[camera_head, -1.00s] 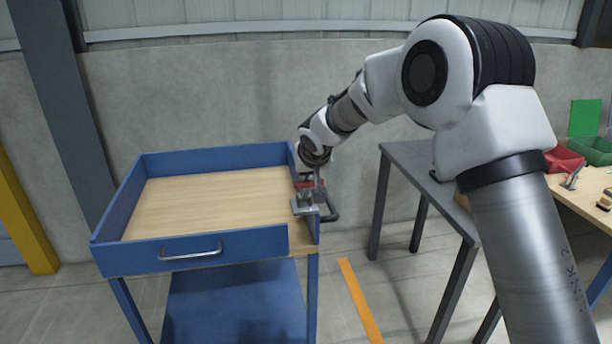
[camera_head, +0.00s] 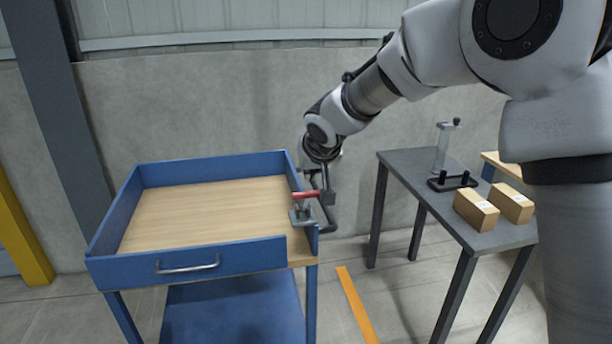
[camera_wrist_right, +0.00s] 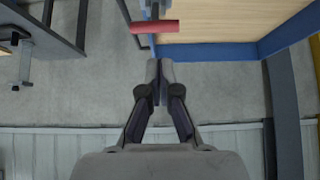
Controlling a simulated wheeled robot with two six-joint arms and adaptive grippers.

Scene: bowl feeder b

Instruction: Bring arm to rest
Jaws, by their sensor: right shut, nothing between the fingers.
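My right arm comes in from the right in the head view and reaches to the right side of the blue cart (camera_head: 225,258). Its gripper (camera_head: 327,192) is at the cart's right edge, partly hard to make out against the dark handle bar there. In the wrist view the fingers of the right gripper (camera_wrist_right: 160,68) are together with nothing between them. A clamp with a red handle (camera_head: 306,194) sits on the cart's right rim. In the wrist view the red handle (camera_wrist_right: 154,27) lies beyond the fingertips, apart from them. My left gripper is out of view.
The cart's wooden top (camera_head: 205,212) is bare. A grey table (camera_head: 425,175) stands to the right with two cardboard boxes (camera_head: 476,210) and a black-based stand (camera_head: 452,182). A concrete wall (camera_head: 220,110) is behind. Floor shows between cart and table.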

